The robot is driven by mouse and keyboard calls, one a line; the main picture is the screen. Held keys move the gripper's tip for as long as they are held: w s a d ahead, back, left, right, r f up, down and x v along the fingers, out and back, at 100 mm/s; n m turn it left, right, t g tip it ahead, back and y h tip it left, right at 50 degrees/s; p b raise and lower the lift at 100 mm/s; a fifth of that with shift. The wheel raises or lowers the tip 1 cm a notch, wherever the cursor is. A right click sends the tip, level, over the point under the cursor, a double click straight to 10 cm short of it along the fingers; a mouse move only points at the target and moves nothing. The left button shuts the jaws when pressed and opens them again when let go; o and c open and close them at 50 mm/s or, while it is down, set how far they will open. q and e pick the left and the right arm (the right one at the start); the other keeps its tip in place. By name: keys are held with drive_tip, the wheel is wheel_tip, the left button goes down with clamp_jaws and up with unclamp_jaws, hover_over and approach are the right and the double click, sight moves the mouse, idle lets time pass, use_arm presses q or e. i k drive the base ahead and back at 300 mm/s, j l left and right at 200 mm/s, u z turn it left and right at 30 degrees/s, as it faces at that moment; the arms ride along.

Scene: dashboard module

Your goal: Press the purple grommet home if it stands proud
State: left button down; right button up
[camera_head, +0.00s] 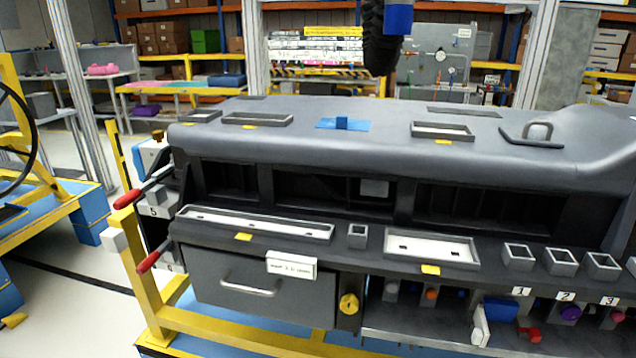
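A round purple piece (571,312), which looks like the purple grommet, sits at the lower right of the dashboard module (330,150), below the label 2. It is small in the picture, and I cannot tell whether it stands proud or sits flush. Neither of my grippers is in view.
Other small coloured parts share its row: an orange one (431,293), a red one (529,334) and a pink one (617,316). A blue block with a white lever (481,326) is to its left. Open square sockets (561,262) stand above it. A yellow knob (348,304) is beside the drawer (260,288).

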sight(572, 314)
drive_tip(key=z, duration=1.45)
